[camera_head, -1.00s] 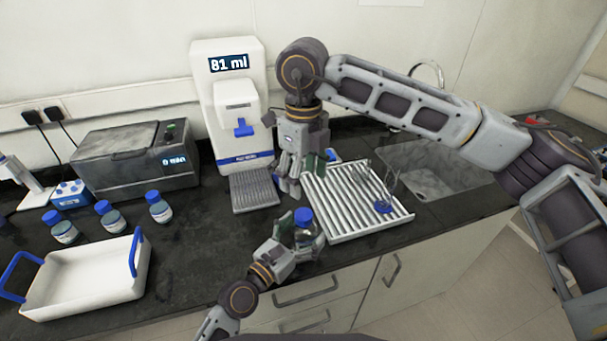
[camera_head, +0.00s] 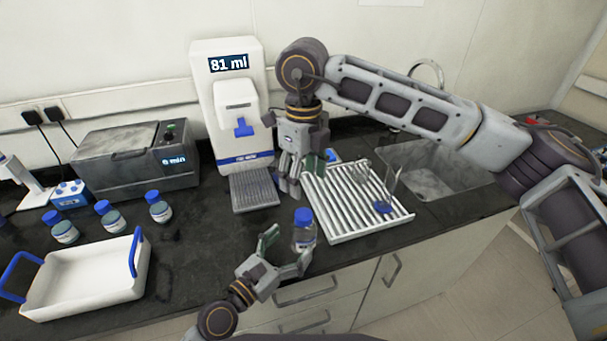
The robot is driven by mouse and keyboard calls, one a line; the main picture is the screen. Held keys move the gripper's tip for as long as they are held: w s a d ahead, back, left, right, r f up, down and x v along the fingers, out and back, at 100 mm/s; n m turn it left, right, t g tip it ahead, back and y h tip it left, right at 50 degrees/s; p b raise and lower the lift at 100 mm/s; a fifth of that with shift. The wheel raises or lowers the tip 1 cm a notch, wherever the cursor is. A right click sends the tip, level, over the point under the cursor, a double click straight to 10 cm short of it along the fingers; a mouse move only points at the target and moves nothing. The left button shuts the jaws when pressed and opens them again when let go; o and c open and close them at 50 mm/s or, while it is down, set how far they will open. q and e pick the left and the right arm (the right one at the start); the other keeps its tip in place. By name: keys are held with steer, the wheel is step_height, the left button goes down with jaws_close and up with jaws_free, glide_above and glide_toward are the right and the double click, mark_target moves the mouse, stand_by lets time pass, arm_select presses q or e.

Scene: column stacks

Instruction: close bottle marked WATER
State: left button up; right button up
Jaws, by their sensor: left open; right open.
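A clear bottle with a blue cap (camera_head: 304,232) stands upright near the counter's front edge, left of the draining rack; its cap is on, and no marking is readable. My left gripper (camera_head: 285,250) is open just to the lower left of this bottle, its fingers apart from it or close beside it. My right gripper (camera_head: 308,172) is open and points down behind the bottle, by the rack's left back corner. Several other blue-capped bottles, one of them here (camera_head: 159,207), stand on the left of the counter; their labels are too small to read.
A water dispenser (camera_head: 228,100) reads 81 ml. A grey bath (camera_head: 130,155) and a white tray with blue handles (camera_head: 95,300) are left. Counter between tray and bottle is clear.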

arm_select(q)
steer(key=shift+v, duration=3.15)
steer(key=shift+a, duration=0.1)
steer(key=shift+s, duration=0.15)
